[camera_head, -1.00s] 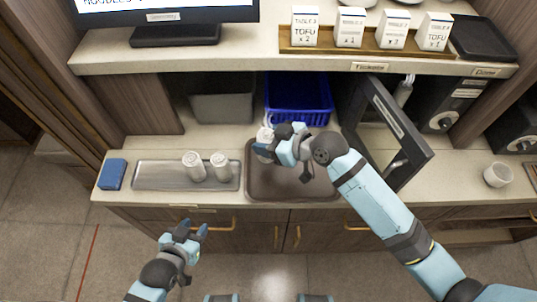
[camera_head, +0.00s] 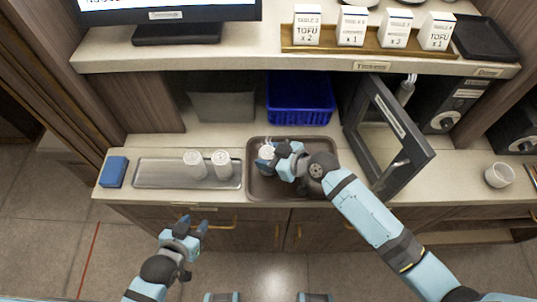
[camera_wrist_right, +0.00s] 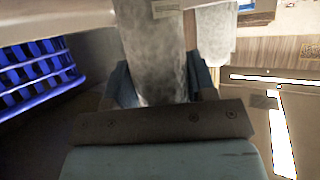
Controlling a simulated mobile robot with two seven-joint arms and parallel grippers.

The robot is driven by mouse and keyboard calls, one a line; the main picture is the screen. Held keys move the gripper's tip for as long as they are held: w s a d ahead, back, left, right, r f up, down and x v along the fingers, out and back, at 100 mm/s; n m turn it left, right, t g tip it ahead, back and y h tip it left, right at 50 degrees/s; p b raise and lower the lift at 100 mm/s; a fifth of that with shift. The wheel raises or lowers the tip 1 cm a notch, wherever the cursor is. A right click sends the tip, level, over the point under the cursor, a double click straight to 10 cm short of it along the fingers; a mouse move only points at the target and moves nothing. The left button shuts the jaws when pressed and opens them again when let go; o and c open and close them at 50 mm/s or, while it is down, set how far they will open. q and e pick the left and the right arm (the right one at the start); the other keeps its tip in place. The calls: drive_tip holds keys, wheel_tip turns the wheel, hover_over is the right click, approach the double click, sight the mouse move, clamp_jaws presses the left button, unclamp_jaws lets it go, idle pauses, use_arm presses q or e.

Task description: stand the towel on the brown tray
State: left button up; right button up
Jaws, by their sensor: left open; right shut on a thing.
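The brown tray (camera_head: 290,188) lies on the counter in the head view. A rolled white-grey towel (camera_head: 266,153) is upright in my right gripper (camera_head: 271,160), over the left part of the tray. The right wrist view also shows the towel (camera_wrist_right: 153,50) between the fingers. I cannot tell whether its lower end touches the tray. Two more upright rolled towels (camera_head: 194,165) and (camera_head: 222,164) stand on the grey metal tray (camera_head: 150,173) to the left. My left gripper (camera_head: 188,232) is open and empty, in front of the counter.
A blue basket (camera_head: 299,100) and a grey bin (camera_head: 222,105) stand behind the trays. An open dark door (camera_head: 388,135) rises right of the brown tray. A blue block (camera_head: 113,172) lies at the left. A white cup (camera_head: 499,174) stands far right.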

drive_tip(key=o, duration=0.9)
drive_tip(key=shift+r, duration=0.1)
drive_tip(key=b+v, duration=0.1)
drive_tip(key=v, duration=0.6)
drive_tip(key=shift+s+d+r, duration=0.15)
drive_tip(key=shift+d, duration=0.05)
